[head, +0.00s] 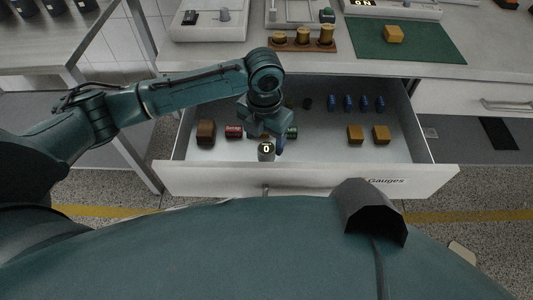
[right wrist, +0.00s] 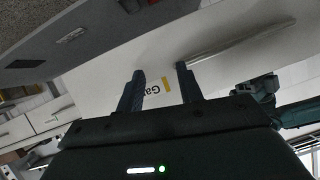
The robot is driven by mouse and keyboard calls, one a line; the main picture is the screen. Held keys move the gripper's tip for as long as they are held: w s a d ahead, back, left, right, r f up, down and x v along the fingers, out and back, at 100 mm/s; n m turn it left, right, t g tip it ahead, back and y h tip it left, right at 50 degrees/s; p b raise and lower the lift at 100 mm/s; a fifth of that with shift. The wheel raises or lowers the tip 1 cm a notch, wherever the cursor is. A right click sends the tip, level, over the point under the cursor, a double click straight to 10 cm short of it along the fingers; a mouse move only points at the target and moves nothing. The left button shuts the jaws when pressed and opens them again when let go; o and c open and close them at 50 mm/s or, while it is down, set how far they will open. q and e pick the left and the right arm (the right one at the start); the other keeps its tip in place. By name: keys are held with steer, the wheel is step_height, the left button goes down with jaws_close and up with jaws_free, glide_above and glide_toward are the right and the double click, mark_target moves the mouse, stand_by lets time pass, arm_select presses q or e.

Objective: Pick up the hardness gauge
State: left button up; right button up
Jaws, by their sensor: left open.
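A small grey gauge with a round face reading "0" (head: 266,151) is in the open drawer, near its front wall; it looks like the hardness gauge. My left gripper (head: 267,136) is over the drawer, pointing down, with its fingers open at the gauge. One finger shows just right of the gauge; whether they touch it I cannot tell. The gripper hides part of the gauge and of a green item behind it. My right gripper (right wrist: 160,82) is open and empty in the right wrist view, in front of the drawer's labelled front.
The drawer (head: 340,175) also holds a brown block (head: 205,132), a red cylinder (head: 233,131), several blue pieces (head: 364,103) and two orange-brown blocks (head: 381,134). Above it, the counter bears a wooden stand of brass weights (head: 302,42) and a green mat (head: 425,45).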

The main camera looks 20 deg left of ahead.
mark_target(266, 148)
arm_select(q)
steer(key=f, duration=0.5)
steer(key=shift+s+d+f+b, duration=0.15)
steer(key=shift+s+d+b, duration=0.15)
steer(key=c, duration=1.2)
